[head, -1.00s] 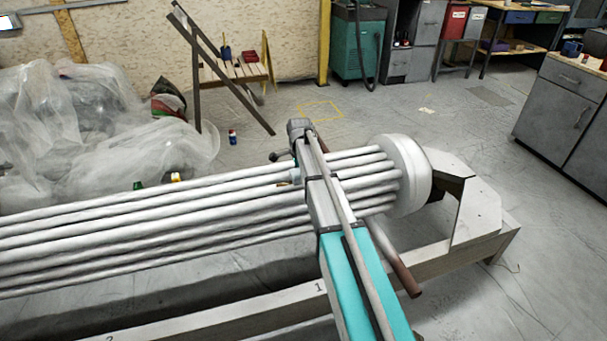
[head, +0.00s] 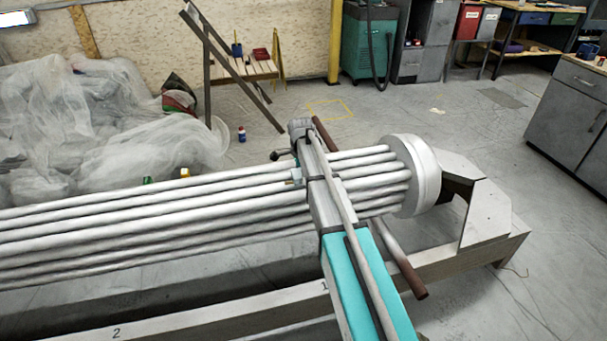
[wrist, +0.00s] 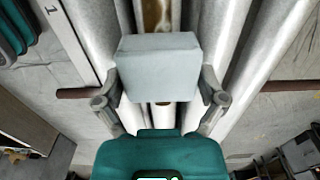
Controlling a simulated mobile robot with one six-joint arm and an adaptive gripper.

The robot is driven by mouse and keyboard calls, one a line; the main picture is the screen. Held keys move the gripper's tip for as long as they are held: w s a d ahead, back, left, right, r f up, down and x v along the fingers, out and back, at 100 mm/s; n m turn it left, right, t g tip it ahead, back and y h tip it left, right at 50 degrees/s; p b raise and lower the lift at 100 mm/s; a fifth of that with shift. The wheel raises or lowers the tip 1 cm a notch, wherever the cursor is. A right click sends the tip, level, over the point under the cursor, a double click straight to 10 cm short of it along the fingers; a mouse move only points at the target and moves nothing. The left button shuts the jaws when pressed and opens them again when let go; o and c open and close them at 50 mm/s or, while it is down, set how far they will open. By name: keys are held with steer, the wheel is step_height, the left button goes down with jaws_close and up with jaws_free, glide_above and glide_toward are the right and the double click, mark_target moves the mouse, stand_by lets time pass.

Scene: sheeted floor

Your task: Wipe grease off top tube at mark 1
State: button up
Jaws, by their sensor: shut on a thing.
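Several pale tubes (head: 150,227) run side by side into a white round end cap (head: 425,172). The mark 1 (head: 325,285) is on the beam beside them; it also shows in the wrist view (wrist: 50,10). My gripper (wrist: 160,92) is shut on a grey-blue block (wrist: 158,65), one finger on each side, over the tubes. A brown smear (wrist: 156,14) lies on the middle tube beyond the block, and a small brown patch shows just below it. The block hides the tube between. I cannot tell whether block and tube touch. In the head view my arm hides most of my gripper.
A brown rod (head: 405,270) crosses by the tubes near my arm. Plastic-covered heaps (head: 90,130) lie at left. A small bottle (head: 241,134) stands on the floor. Leaning bars (head: 225,60) and a wooden bench (head: 250,68) stand behind.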

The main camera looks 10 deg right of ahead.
mark_target(285, 183)
steer(key=shift+a, duration=1.25)
steer(key=shift+a, duration=0.1)
steer(key=shift+s+a, duration=0.15)
steer(key=shift+a, duration=1.6)
steer(key=shift+d, duration=0.15)
steer(key=shift+d+f, duration=0.1)
steer(key=shift+d, duration=1.7)
steer(key=shift+d, duration=0.15)
steer(key=shift+w+d, duration=0.2)
steer(key=shift+d, duration=1.4)
steer(key=shift+d, duration=0.1)
